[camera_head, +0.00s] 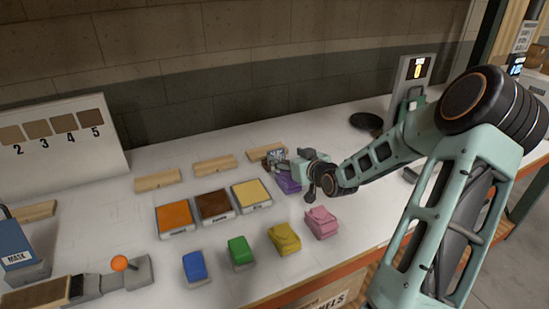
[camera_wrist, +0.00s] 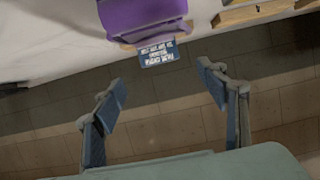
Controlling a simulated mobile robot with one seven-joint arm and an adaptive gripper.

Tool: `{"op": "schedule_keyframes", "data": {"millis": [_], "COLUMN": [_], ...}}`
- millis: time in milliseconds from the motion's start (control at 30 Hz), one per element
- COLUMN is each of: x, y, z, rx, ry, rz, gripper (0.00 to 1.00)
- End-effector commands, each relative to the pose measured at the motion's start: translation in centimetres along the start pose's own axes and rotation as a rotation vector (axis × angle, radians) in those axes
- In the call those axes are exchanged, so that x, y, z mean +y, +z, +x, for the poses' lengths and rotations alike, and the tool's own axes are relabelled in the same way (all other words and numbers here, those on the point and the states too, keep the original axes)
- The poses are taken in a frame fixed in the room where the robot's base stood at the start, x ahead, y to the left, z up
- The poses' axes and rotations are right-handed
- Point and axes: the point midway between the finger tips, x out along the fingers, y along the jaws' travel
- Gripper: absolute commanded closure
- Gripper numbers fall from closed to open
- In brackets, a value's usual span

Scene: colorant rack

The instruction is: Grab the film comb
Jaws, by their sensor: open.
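A small dark blue card with white print (camera_wrist: 159,53), which may be the film comb, shows in the wrist view at the edge of a wooden block; its print is too small to read surely. It also shows in the head view as a dark printed piece (camera_head: 276,155). My gripper (camera_wrist: 162,80) is open and empty, with its two fingers spread to either side below the card in the wrist view. In the head view my gripper (camera_head: 284,165) is at the card, partly hiding it. A purple block (camera_wrist: 142,16) lies directly beside the card; it also shows under my gripper (camera_head: 289,186).
Orange (camera_head: 175,217), brown (camera_head: 214,204) and yellow (camera_head: 251,194) trays stand left of my gripper. Blue (camera_head: 195,266), green (camera_head: 240,250), yellow (camera_head: 284,238) and pink (camera_head: 320,222) blocks line the front. Wooden blocks (camera_head: 214,165) lie behind. A grey stand (camera_head: 412,80) is at back right.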

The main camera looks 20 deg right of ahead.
Motion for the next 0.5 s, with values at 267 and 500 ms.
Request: {"op": "schedule_keyframes", "data": {"millis": [267, 500], "x": [-0.1, -0.1], "y": [0.0, -0.2], "z": [2.3, 5.6], "rx": [-0.002, -0.002], "ry": [-0.001, -0.001], "rz": [0.001, 0.002], "gripper": [0.33, 0.33]}}
